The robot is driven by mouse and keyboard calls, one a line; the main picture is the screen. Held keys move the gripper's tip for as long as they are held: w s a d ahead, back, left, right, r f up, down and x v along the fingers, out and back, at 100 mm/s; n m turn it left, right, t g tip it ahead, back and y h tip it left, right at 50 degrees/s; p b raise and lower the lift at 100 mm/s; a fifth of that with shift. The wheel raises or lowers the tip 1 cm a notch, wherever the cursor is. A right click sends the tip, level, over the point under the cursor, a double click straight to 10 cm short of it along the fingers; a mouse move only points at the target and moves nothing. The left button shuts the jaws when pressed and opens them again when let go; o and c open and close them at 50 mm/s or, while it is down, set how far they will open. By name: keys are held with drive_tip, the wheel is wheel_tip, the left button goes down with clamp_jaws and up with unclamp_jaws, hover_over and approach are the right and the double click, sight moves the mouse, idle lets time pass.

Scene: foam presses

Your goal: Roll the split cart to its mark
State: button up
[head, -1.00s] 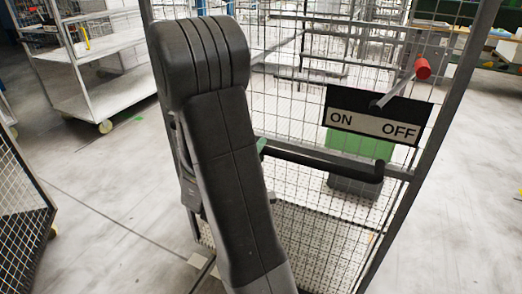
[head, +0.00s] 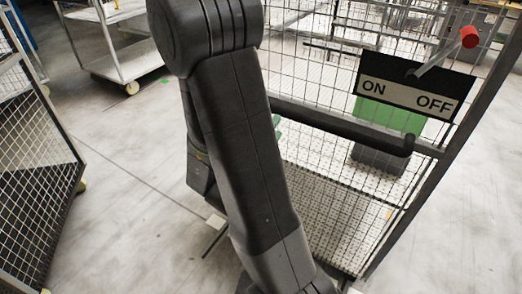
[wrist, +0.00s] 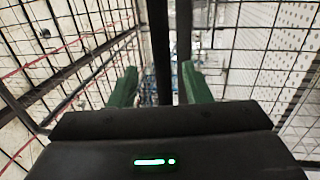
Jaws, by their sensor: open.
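A tall wire-mesh cart with a grey frame (head: 432,210) stands in front of me at the right. A dark handle bar (head: 345,126) runs across its near side. I cannot tell from its look whether it is the split cart. My gripper is mostly hidden behind my arm in the head view; a green finger shows near the handle's left end. In the wrist view my gripper (wrist: 160,84) is open, its green fingers apart. A dark upright bar (wrist: 160,45) shows beyond and between them; contact cannot be told. No floor mark is clearly identifiable as the cart's.
An ON/OFF plate (head: 416,88) with a red-tipped lever (head: 469,38) is at the mesh cart's upper right. Another mesh cart (head: 38,165) stands close at the left. A shelf trolley (head: 115,45) is behind. Bare floor (head: 135,185) lies between the two mesh carts.

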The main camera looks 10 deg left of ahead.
sight(285, 116)
drive_tip(key=v, duration=0.7)
idle(0.6)
drive_tip(key=x, duration=1.2)
drive_tip(key=shift+w+d+r+p, duration=0.1)
drive_tip(key=shift+w+d+p, duration=0.1)
drive_tip(key=shift+p, duration=0.2)
drive_tip(key=shift+w+d+r, duration=0.1)
drive_tip(key=shift+w, duration=0.5)
drive_tip(key=b+v, duration=0.1)
drive_tip(key=v, duration=1.3)
drive_tip(key=x, duration=0.6)
drive_tip(key=p+x, duration=0.1)
drive_tip(key=x, duration=1)
drive_tip(key=shift+w+d+f, duration=0.15)
drive_tip(key=shift+w+f, duration=0.15)
drive_tip(key=shift+w, duration=0.05)
